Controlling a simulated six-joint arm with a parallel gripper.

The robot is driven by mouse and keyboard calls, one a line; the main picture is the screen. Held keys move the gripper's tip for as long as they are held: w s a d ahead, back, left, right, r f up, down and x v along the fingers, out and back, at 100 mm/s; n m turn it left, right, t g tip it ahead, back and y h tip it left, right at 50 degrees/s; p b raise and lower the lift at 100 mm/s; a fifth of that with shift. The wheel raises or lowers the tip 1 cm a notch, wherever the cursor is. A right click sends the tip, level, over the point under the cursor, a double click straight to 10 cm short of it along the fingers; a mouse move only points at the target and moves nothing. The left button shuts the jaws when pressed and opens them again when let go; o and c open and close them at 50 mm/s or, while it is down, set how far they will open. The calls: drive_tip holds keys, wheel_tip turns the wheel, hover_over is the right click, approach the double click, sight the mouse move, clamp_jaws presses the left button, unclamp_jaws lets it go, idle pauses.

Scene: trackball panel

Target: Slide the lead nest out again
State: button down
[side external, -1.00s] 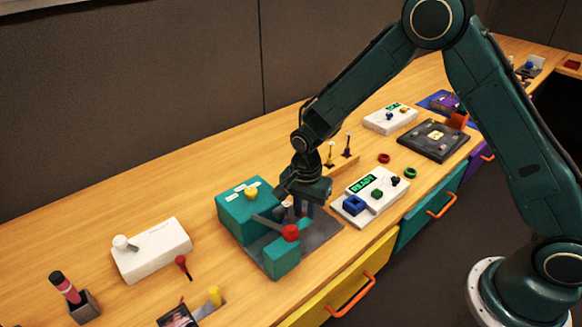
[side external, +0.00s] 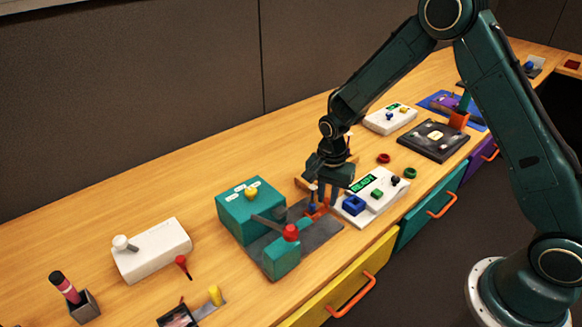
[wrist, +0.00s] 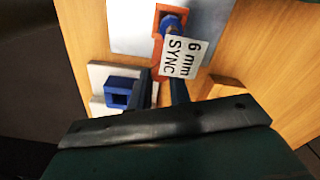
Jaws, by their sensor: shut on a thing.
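The lead nest (side external: 321,211) is a small orange piece on the grey plate (side external: 322,232), right of the teal press (side external: 240,216). In the wrist view the orange nest (wrist: 159,42) holds a blue round-topped part (wrist: 173,22); a white tag (wrist: 184,57) reading "6 mm SYNC" covers part of it. My gripper (side external: 327,204) points down at the right end of the plate and is shut on the nest. In the wrist view my gripper's fingers (wrist: 163,85) reach to the tag; the exact grip is hidden. The press's red-knobbed lever (side external: 290,231) stands to the left.
A white tester (side external: 378,207) reading READY, with a blue square socket (side external: 354,204), stands close right of my gripper. A wooden rack (side external: 305,183) is behind it. A white box with a lever (side external: 152,252) is far left. Bare table lies behind the press.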

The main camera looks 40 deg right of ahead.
drive_tip(key=shift+d, duration=0.85)
drive_tip(key=c, duration=1.3)
unclamp_jaws()
drive_tip(key=shift+a, duration=0.15)
